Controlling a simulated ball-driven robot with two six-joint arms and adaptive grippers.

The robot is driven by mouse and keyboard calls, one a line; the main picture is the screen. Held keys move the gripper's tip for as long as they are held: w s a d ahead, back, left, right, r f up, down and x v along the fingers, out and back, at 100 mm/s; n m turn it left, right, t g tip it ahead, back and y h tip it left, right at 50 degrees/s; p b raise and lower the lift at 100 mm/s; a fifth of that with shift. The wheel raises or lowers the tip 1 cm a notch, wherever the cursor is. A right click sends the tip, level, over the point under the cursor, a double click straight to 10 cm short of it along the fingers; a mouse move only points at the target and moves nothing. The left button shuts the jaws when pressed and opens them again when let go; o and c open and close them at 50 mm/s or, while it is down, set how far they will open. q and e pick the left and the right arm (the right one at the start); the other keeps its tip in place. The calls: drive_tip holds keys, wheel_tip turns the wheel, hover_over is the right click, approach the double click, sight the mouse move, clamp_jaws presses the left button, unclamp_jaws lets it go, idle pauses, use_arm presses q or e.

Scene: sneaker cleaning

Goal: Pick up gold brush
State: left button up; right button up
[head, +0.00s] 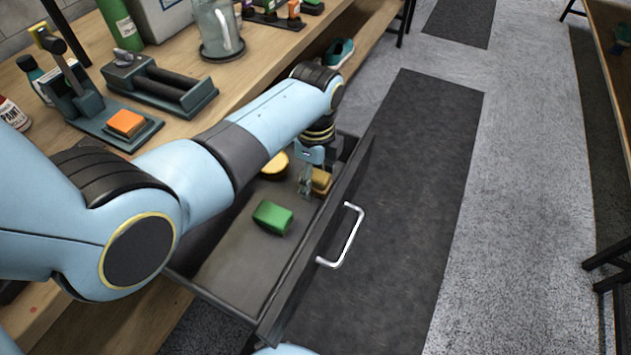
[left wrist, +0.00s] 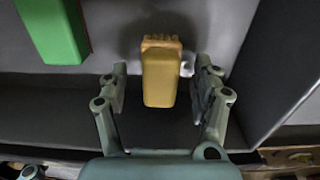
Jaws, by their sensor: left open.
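The gold brush (head: 321,181) lies in the open drawer (head: 235,275), near the drawer's front wall. My left gripper (head: 309,180) reaches down into the drawer at the brush and partly hides it in the head view. In the left wrist view, the brush (left wrist: 160,78) sits between the two spread fingers of the left gripper (left wrist: 161,92), with a visible gap on both sides. Its bristle end points to the top of that view. My right gripper is not in view.
A green brush (head: 272,216) lies in the drawer near the gold one, and a round yellow thing (head: 275,165) lies behind. The drawer front with its metal handle (head: 347,236) stands close to the gripper. The workbench (head: 262,100) holds tools and bottles.

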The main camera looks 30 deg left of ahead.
sight(315, 174)
use_arm(q)
drive_tip(key=c, duration=1.1)
drive_tip(key=shift+c, duration=0.7)
wheel_tip(315, 174, up, 10)
drive_tip(key=shift+r+p, duration=0.1)
drive_tip(key=shift+p, duration=0.9)
drive_tip(key=o, duration=0.5)
drive_tip(key=c, duration=0.4)
